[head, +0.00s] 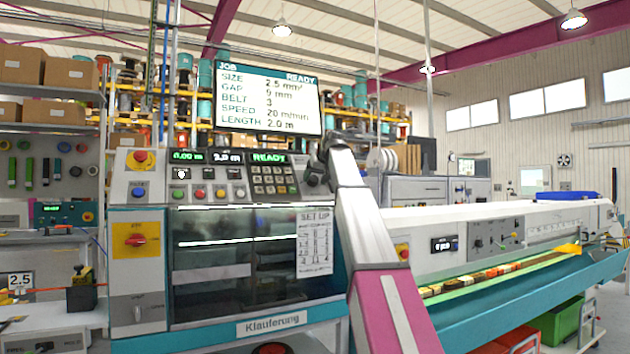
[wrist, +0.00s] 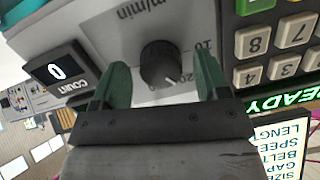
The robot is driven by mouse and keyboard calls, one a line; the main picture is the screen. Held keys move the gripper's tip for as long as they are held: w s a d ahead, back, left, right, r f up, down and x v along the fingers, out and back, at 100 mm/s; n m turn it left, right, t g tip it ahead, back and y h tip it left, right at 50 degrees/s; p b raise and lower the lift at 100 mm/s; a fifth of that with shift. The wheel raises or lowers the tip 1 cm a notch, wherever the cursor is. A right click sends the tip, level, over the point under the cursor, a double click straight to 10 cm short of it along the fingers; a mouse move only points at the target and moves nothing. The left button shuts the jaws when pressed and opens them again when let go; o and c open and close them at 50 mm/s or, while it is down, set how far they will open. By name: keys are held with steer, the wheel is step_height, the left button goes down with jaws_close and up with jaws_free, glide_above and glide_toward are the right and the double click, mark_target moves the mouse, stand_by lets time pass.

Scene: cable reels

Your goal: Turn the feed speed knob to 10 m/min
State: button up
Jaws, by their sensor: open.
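The feed speed knob (wrist: 160,62) is a round black knob on a light panel marked m/min, in the wrist view. Its white pointer line faces the lower right, toward the 20 mark; a 10 mark is to the right. My gripper (wrist: 162,78) is open, with one green finger on each side of the knob; I cannot tell whether they touch it. In the head view my gripper (head: 318,170) is at the right end of the machine's control panel and hides the knob. The job screen (head: 268,97) reads SPEED 20 m/min.
A keypad (head: 270,178) lies beside the knob; its keys (wrist: 278,66) are close to one finger in the wrist view. A count display (wrist: 57,72) is on the other side. A red emergency button (head: 140,158) is at the panel's left. The conveyor (head: 500,283) extends right.

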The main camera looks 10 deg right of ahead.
steer(key=shift+w+a+f, duration=0.1)
steer(key=shift+w+f, duration=0.1)
steer(key=c, duration=0.9)
steer(key=n+h, duration=0.1)
steer(key=n, duration=0.4)
steer(key=n+h, duration=0.1)
steer(key=n, duration=0.4)
steer(key=shift+n+t, duration=0.4)
stand_by(0.3)
